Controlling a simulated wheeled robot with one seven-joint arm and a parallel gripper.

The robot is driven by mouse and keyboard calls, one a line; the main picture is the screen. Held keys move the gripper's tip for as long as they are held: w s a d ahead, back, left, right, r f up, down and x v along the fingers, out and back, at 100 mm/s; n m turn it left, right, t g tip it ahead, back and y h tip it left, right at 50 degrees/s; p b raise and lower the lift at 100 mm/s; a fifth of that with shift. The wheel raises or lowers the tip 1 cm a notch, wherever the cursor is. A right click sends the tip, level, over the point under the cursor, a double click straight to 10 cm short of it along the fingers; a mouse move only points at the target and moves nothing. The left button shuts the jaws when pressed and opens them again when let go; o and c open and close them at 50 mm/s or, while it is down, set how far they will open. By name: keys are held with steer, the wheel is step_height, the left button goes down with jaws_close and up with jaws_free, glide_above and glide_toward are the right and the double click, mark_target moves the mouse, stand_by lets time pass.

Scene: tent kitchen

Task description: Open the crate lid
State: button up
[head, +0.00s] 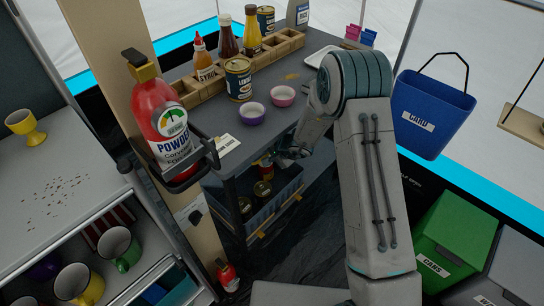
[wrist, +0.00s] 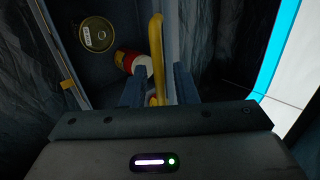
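The dark crate (head: 268,212) stands on the lower shelf of the grey table, with several cans showing inside it and small yellow parts on its edge. In the wrist view a gold can top (wrist: 97,35) and a red and white can (wrist: 130,62) show inside it. A yellow handle (wrist: 157,45) stands along a blue-grey panel (wrist: 174,35); I cannot tell whether this panel is the lid. My gripper (wrist: 159,88) has its two fingers apart, one on each side of the handle, with gaps showing. In the head view my gripper (head: 287,155) is partly hidden at the crate's top.
The tabletop (head: 285,92) above carries sauce bottles, a labelled can (head: 238,80) and two small bowls. A red powder extinguisher (head: 160,115) hangs at the left. A blue bin (head: 432,113) and a green bin (head: 455,235) are at the right.

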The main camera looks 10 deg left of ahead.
steer(key=v, duration=0.3)
steer(key=s+d+b, duration=0.2)
steer(key=s+d, duration=0.5)
steer(key=d, duration=0.2)
steer(key=shift+d, duration=0.35)
